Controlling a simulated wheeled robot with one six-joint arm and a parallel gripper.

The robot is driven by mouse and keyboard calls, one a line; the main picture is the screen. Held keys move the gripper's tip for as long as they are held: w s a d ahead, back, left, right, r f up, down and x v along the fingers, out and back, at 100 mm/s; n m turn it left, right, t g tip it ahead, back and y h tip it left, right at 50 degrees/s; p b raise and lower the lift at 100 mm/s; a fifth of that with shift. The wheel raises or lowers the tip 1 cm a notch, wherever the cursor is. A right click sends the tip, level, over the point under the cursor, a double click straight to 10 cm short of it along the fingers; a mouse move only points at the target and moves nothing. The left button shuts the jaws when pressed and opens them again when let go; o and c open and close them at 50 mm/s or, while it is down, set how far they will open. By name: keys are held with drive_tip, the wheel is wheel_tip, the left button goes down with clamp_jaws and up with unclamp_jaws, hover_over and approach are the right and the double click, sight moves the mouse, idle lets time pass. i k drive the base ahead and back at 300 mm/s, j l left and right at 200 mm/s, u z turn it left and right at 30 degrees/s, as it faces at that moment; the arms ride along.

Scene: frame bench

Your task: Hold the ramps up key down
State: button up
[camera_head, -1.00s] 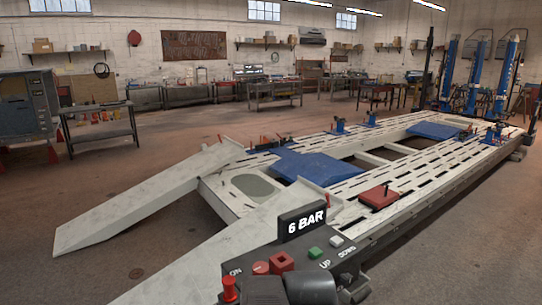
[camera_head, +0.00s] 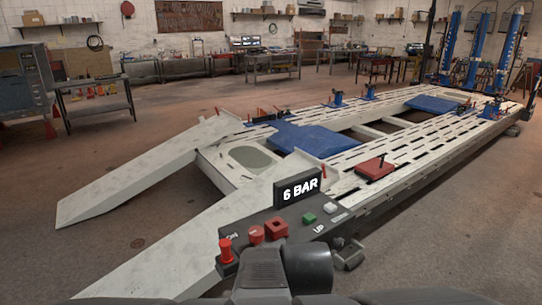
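The dark control box (camera_head: 290,229) stands in front of the frame bench at the lower middle. It carries a green key (camera_head: 309,218) by the word UP and a pale key (camera_head: 330,208) to its right. Its sign (camera_head: 299,187) reads 6 BAR. Both ramps slope down to the floor: the far-left ramp (camera_head: 130,184) and the nearer ramp (camera_head: 165,258), partly hidden by the box. Dark grey links of my arm (camera_head: 306,268) rise at the bottom, just below the box. No gripper fingers can be made out.
The box also has a red knob (camera_head: 226,250), a round red button (camera_head: 256,235) and a red square block (camera_head: 276,229). The white bench deck (camera_head: 410,150) stretches back right. A grey cabinet (camera_head: 22,85) stands at left. The floor at right is clear.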

sight(309, 218)
drive_tip(key=i+l+u, duration=0.2)
drive_tip(key=i+l, duration=0.2)
drive_tip(key=i+l+u, duration=0.25)
drive_tip(key=l, duration=0.25)
drive_tip(key=i, duration=0.1)
